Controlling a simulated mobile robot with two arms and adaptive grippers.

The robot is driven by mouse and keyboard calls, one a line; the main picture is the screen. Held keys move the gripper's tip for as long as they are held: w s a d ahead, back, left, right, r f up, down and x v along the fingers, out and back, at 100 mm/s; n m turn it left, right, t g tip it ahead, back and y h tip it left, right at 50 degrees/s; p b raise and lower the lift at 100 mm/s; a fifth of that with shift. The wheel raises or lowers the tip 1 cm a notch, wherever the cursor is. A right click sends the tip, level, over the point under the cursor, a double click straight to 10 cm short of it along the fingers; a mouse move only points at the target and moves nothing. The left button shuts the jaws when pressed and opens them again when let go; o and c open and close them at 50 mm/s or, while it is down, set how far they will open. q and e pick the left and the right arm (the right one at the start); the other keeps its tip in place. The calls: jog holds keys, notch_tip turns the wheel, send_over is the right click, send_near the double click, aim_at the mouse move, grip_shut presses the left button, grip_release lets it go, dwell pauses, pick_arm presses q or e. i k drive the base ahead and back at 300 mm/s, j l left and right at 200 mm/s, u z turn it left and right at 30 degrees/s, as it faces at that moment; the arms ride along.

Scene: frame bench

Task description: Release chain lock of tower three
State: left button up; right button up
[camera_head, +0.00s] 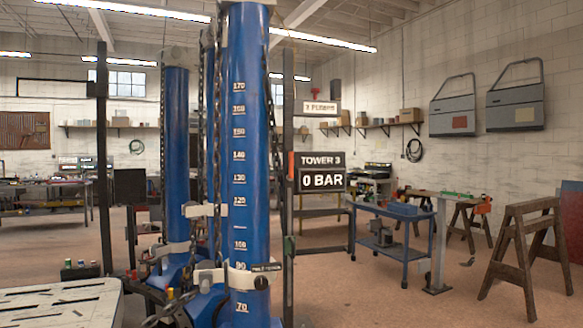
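A tall blue tower (240,165) with a white number scale stands in the centre. Beside it, a dark sign (321,172) reads "TOWER 3" and "0 BAR". A dark chain (275,120) hangs down along the tower's right side, and more chain hangs on its left. A pale collar (238,278) goes around the tower near the 80 to 90 marks, with a dark fitting (266,267) at its right. I cannot tell whether the chain is locked there. The tower's foot is cut off by the lower picture edge. Neither of my grippers is in view.
Another blue tower (176,150) stands behind at left. A pale slotted table (60,302) fills the lower left corner. A blue cart (390,240) and a brown sawhorse (522,245) stand at right. The floor at front right is clear.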

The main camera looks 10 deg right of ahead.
aim_at(290, 177)
jog(key=i+l, duration=0.25)
jog(key=l, duration=0.15)
jog(key=i+l+u, duration=0.1)
jog(key=i+l, duration=0.45)
jog(key=l, duration=0.25)
jog(key=i+l+u, duration=0.1)
jog(key=i+l, duration=0.15)
jog(key=l, duration=0.15)
jog(key=i+l, duration=0.25)
jog(key=l, duration=0.2)
jog(key=i+l+u, duration=0.1)
jog(key=l, duration=0.3)
jog(key=i+l, duration=0.35)
jog(key=i+l+u, duration=0.1)
jog(key=l, duration=0.45)
jog(key=i, duration=0.1)
